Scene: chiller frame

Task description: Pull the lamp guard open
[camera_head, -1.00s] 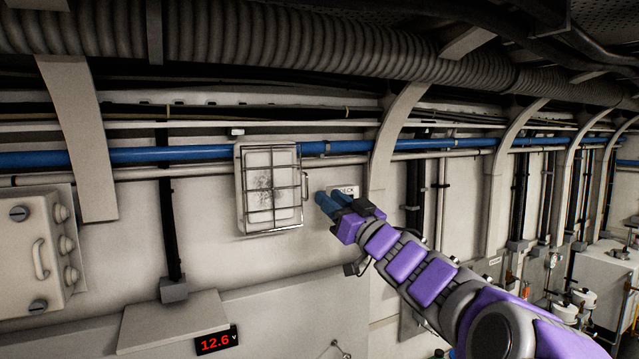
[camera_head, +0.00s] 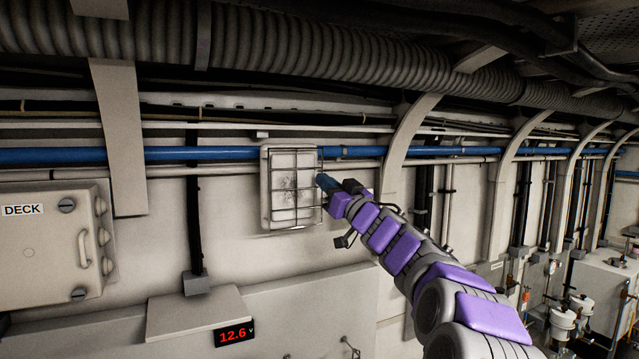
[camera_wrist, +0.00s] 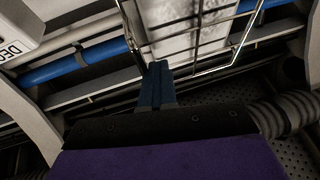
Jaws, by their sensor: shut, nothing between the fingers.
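The lamp guard (camera_head: 296,190) is a dark wire grid over a pale rectangular lamp (camera_head: 282,177) on the wall. It lies flat against the lamp and looks closed. My gripper (camera_head: 320,180) is at the guard's right edge, with its blue fingers shut and nothing between them. In the wrist view the closed fingers (camera_wrist: 157,72) are near the guard's wires (camera_wrist: 236,52); I cannot tell whether they touch. The guard's side handle is largely hidden by the gripper in the head view.
A blue pipe (camera_head: 210,154) runs along the wall behind the lamp. A grey box labelled DECK (camera_head: 50,245) is on the left. A shelf (camera_head: 197,312) with a red 12.6 display (camera_head: 233,335) is below. A curved rib (camera_head: 398,150) stands to the right.

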